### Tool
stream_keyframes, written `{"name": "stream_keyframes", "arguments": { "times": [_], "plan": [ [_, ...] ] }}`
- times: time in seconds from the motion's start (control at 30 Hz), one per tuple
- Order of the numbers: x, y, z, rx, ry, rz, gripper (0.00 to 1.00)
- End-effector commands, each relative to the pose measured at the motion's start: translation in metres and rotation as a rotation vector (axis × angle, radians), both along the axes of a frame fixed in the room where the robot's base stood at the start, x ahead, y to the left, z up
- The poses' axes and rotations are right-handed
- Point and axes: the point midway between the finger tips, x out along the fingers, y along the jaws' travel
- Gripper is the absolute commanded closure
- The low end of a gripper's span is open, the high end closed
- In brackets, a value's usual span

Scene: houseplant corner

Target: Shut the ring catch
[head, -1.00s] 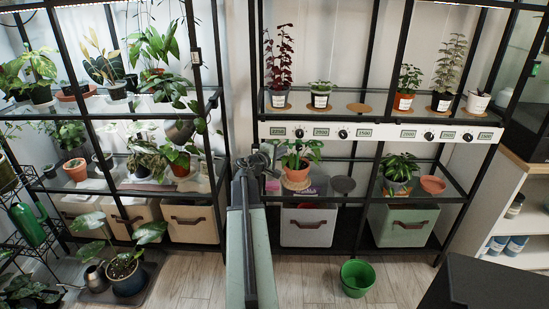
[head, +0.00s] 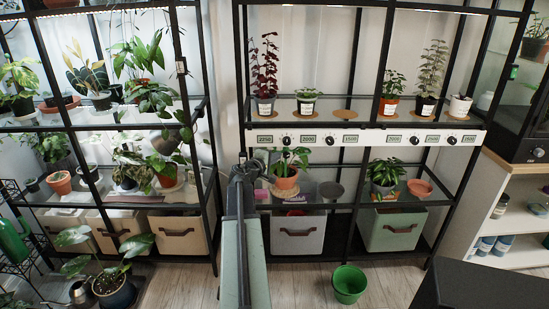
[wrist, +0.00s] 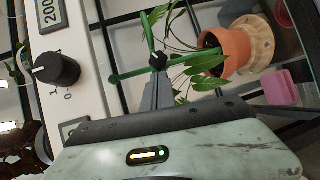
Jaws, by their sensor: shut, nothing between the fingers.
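My gripper (wrist: 158,62) is shut and empty in the wrist view, its tips close to thin green rods (wrist: 206,62) that seem to meet there. These rods may be the ring with its catch; I cannot tell whether it is open or shut, or whether my tips touch it. In the head view my gripper (head: 243,160) is at the middle shelf, left of that pot (head: 286,178); the catch is too small to make out.
A white panel with several black knobs (wrist: 57,69) is close on the left in the wrist view. A pink block (wrist: 281,88) lies by the pot. The black shelf frame (head: 356,215) surrounds the area. A green bucket (head: 349,284) stands on the floor.

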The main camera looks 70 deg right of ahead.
Motion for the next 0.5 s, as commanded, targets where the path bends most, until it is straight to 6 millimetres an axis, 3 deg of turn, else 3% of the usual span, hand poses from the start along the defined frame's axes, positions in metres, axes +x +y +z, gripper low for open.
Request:
{"name": "stream_keyframes", "arguments": {
  "times": [0.17, 0.5],
  "plan": [
    [0.001, 0.016, 0.004, 0.0, 0.001, 0.001, 1.0],
    [0.004, 0.102, 0.02, 0.0, 0.0, 0.003, 1.0]
  ]
}}
